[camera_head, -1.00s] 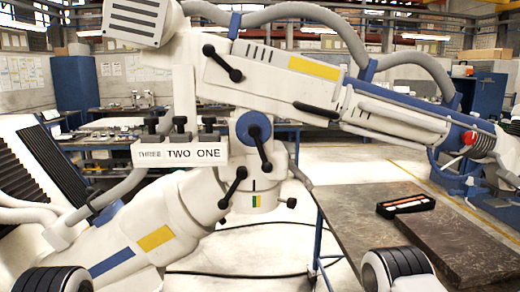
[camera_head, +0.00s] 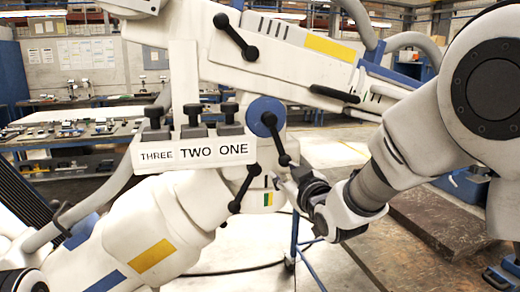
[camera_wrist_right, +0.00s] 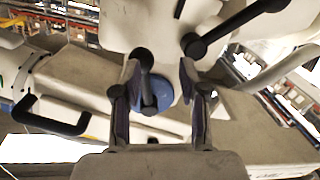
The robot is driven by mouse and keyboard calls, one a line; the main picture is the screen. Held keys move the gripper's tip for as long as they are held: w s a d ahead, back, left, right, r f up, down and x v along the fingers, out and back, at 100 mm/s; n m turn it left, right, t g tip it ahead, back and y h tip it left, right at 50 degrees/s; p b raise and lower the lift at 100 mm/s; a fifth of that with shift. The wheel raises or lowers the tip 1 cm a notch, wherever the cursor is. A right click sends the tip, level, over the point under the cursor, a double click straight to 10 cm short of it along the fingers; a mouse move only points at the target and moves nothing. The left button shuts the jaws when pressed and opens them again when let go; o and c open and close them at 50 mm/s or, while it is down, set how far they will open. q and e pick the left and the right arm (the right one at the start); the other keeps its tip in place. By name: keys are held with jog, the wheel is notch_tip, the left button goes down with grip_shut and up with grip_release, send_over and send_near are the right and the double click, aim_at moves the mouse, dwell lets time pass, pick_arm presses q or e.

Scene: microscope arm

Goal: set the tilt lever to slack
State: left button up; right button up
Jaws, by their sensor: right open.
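The white microscope arm (camera_head: 200,65) carries several black ball-ended levers. One lever (camera_head: 276,138) sits on a blue disc (camera_head: 262,112) at the joint, slanting down to the right. A lower lever (camera_head: 244,189) slants beside the joint, and an upper lever (camera_head: 236,37) is on the boom. No label shows which is the tilt lever. My right gripper (camera_head: 300,180) is just right of the joint. In the wrist view, my right gripper (camera_wrist_right: 160,95) is open, with a black lever (camera_wrist_right: 147,82) and blue disc (camera_wrist_right: 166,92) seen between its fingers. Contact cannot be told. My left gripper is out of view.
A label strip reading THREE TWO ONE (camera_head: 196,153) with black knobs stands left of the joint. A dark-topped workbench (camera_head: 430,225) is at the right, partly behind my right arm. In the wrist view another black lever (camera_wrist_right: 235,27) is close to the right finger.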

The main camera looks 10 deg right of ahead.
aim_at(282, 150)
jog(key=r, duration=0.2)
jog(key=s+r, duration=0.1)
jog(key=shift+s+r+t, duration=0.1)
jog(key=shift+r+t, duration=0.25)
jog(key=shift+t, duration=0.05)
jog(key=w+p, duration=0.3)
jog(key=w, duration=0.4)
jog(key=shift+w+r, duration=0.15)
jog(key=shift+w, duration=0.1)
jog(key=shift+s+d, duration=0.2)
jog(key=shift+d, duration=0.2)
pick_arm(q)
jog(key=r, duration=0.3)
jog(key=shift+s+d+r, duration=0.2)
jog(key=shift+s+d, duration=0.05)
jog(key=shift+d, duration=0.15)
pick_arm(e)
jog(key=shift+w+a, duration=0.1)
jog(key=shift+a, duration=0.05)
grip_shut()
